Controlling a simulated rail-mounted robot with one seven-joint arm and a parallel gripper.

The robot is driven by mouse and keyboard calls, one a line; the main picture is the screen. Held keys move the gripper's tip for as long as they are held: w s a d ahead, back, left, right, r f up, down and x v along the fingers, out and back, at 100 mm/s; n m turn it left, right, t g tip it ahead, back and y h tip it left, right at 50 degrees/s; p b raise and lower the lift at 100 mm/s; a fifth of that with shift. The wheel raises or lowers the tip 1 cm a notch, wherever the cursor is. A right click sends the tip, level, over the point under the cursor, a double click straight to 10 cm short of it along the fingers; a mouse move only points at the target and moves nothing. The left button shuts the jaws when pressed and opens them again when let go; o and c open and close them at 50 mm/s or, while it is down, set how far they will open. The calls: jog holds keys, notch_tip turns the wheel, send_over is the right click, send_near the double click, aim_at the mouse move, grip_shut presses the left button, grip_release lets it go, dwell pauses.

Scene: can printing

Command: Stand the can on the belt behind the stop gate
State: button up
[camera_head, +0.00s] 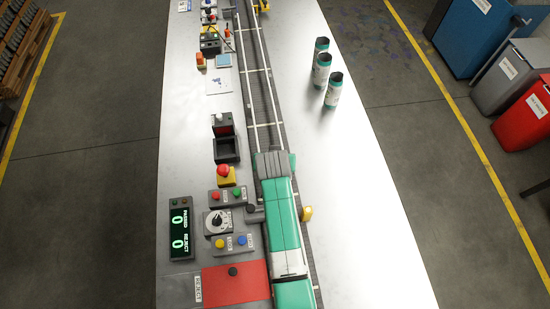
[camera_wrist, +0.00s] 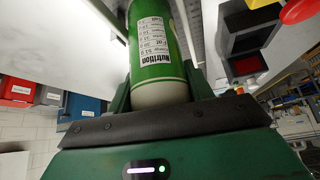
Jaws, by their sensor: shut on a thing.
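The green can (camera_wrist: 155,45), with a white nutrition label, is held in my gripper (camera_wrist: 158,85) in the wrist view. My gripper is shut on it, one finger on each side. Its pale rounded end faces the palm and its far end is cut off by the frame. In the head view my gripper (camera_head: 272,165) is over the belt (camera_head: 262,90), beside the control panels, and the can is hidden under it or cannot be told apart. I cannot clearly pick out the stop gate. Whether the can touches the belt is not visible.
Three teal-and-white cans (camera_head: 322,68) stand on the table (camera_head: 380,220) right of the belt. A black tray (camera_head: 227,150), a red emergency button (camera_head: 223,170) and a counter display (camera_head: 180,228) line the left side. A yellow-topped post (camera_head: 307,213) stands close right of my arm.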

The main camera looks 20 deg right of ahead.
jog(key=shift+f, duration=0.1)
jog(key=o, duration=0.5)
jog(key=shift+f, duration=0.1)
jog(key=o, duration=0.4)
jog(key=shift+o, duration=0.2)
jog(key=p+v, duration=0.1)
jog(key=v, duration=1.1)
jog(key=shift+r, duration=0.2)
